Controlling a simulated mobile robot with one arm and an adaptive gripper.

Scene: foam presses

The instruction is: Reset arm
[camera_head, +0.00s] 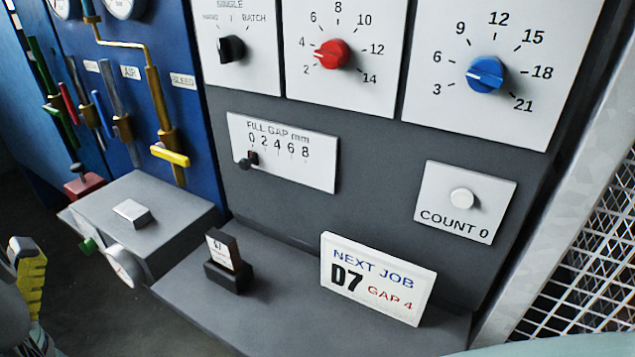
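A grey control panel (375,160) faces me. It carries a black selector (231,48), a red dial (331,54) with its mark near 4, and a blue dial (485,75) with its mark to the left, toward 6. The fill gap slider (250,160) sits at the 0 end of its scale. A round white button (461,198) is above "COUNT 0". A white card (377,278) reads "NEXT JOB D7 GAP 4".
A dark holder with a small card (228,262) stands on the grey ledge (300,300). A grey box (150,215) is left of it, below a blue panel with pipes and a yellow lever (170,156). A yellow part (30,280) is at lower left. Mesh fencing (590,280) bounds the right.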

